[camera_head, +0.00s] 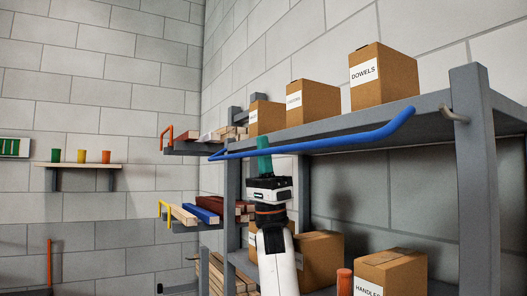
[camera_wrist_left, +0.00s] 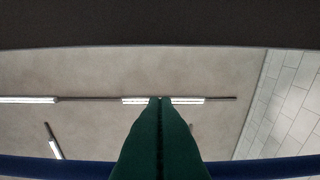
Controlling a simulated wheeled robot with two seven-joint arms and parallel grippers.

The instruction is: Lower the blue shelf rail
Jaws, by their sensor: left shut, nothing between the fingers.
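The blue shelf rail (camera_head: 320,143) runs along the front of the upper grey shelf, with its right end bent up and back. It is raised, about level with the shelf board. My left gripper (camera_head: 262,137) comes up from below with its green fingers shut and empty, pointing up. The fingers cross the rail near its left part; I cannot tell whether they touch it. In the left wrist view the shut fingers (camera_wrist_left: 160,100) point at the ceiling, and the blue rail (camera_wrist_left: 60,168) crosses behind them at the bottom. My right gripper is not in view.
Cartons, including one marked DOWELS (camera_head: 385,75), stand on the upper shelf (camera_head: 440,108) behind the rail. More cartons (camera_head: 390,272) and an orange cylinder (camera_head: 344,281) are below. Racks of battens (camera_head: 207,210) stand to the left. A grey post (camera_head: 474,180) bounds the right.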

